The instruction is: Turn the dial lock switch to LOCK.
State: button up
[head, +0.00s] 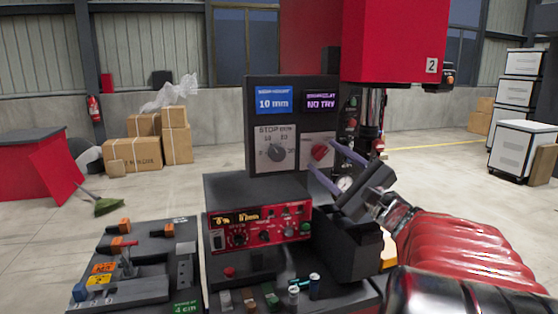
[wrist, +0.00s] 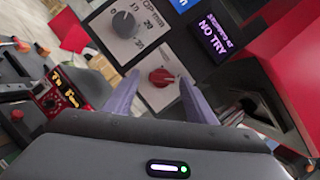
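A red rotary knob, which looks like the dial lock switch (head: 319,151), sits on a white plate on the dark upright panel. It also shows in the wrist view (wrist: 162,77), between and beyond my fingertips. The plate's lettering is too small to read, so I cannot tell its setting. My gripper (head: 323,156) is open, its two pale purple fingers pointing at the panel from the right. In the wrist view my gripper (wrist: 158,84) has one finger to each side of the knob, with gaps to both. Nothing is held.
A grey STOP dial (head: 276,153) with numbers sits left of the red knob. Above are a blue screen reading 10 mm (head: 273,101) and a NO TRY screen (head: 321,100). A red machine head (head: 395,40) overhangs at right. A red control box (head: 258,227) stands below.

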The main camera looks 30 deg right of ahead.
jog(key=shift+s+r, duration=0.1)
jog(key=shift+s, duration=0.05)
jog(key=v, duration=1.3)
jog(key=shift+s, duration=0.25)
jog(key=shift+a+f, duration=0.1)
jog(key=shift+f, duration=0.1)
